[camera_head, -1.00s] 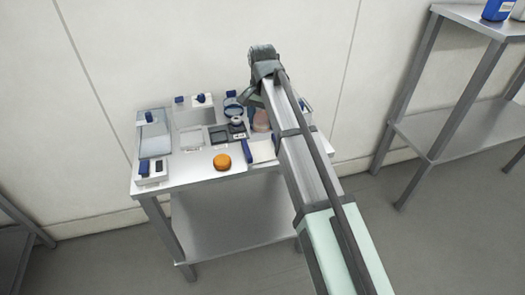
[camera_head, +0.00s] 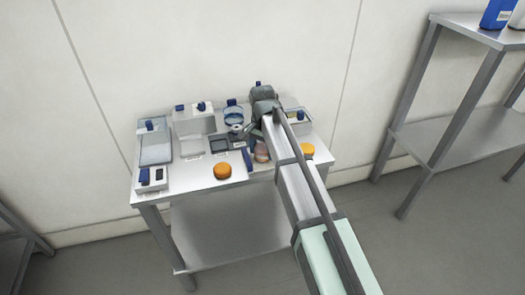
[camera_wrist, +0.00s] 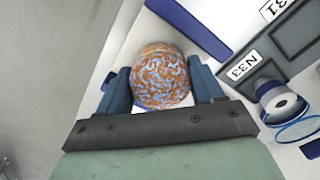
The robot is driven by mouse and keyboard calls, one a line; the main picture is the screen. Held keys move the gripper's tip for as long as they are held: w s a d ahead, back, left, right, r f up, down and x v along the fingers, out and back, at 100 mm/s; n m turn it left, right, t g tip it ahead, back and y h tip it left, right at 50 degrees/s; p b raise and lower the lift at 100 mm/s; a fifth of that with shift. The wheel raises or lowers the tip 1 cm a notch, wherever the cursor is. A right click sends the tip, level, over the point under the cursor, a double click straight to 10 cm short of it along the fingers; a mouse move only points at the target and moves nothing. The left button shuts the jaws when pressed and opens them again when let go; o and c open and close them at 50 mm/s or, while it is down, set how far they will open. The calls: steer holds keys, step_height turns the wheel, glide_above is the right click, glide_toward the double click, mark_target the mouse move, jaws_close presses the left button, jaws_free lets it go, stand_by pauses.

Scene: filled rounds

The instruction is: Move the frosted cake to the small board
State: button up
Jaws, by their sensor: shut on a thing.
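The frosted cake (camera_wrist: 161,76) is round, orange with pale blue swirls, and sits between the two blue fingers of my gripper (camera_wrist: 163,88) in the wrist view. My gripper is shut on its sides. In the head view the cake (camera_head: 261,152) shows as a pinkish round just below my gripper (camera_head: 260,141), beside my arm. A white board (camera_wrist: 148,27) with a blue strip along one side shows behind and under the cake; it looks like the small board. I cannot tell whether the cake touches it. My arm hides most of the board in the head view.
Orange rounds (camera_head: 222,171) (camera_head: 306,150) stand near the table's (camera_head: 200,183) front edge, left and right of my arm. A dark square tray (camera_head: 219,144), a blue-rimmed bowl (camera_head: 234,114) and a grey case (camera_head: 155,147) stand left of my gripper.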

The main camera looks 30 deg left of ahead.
mark_target(263, 147)
steer(key=shift+f, duration=0.3)
steer(key=shift+f, duration=0.1)
steer(key=o, duration=0.4)
steer(key=shift+o, duration=0.2)
step_height(263, 147, up, 12)
stand_by(0.5)
